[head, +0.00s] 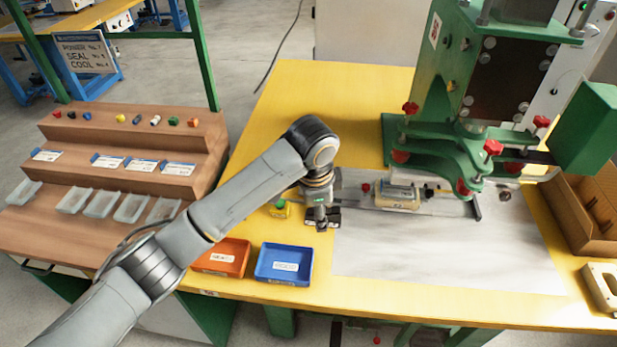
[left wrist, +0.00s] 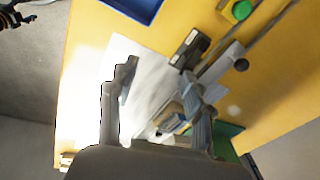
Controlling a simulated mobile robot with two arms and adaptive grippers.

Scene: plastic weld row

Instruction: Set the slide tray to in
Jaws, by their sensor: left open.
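The slide tray (head: 398,197) sits on low rails on the grey metal plate (head: 450,250), in front of the green press (head: 470,130). It has a pale, beige-edged body; a small red knob (head: 365,187) stands to its left. My left gripper (head: 322,218) points down near the plate's left edge, left of the tray and apart from it. In the left wrist view the two fingers (left wrist: 158,95) stand wide apart with nothing held between them. A partly hidden blue and beige part shows behind the right finger; I cannot tell exactly what it is. My right gripper is not in view.
A yellow box with a green button (head: 279,209) stands close left of my gripper. An orange bin (head: 222,258) and a blue bin (head: 284,264) lie at the front left. A brown box (head: 590,215) stands at the right. The front of the plate is clear.

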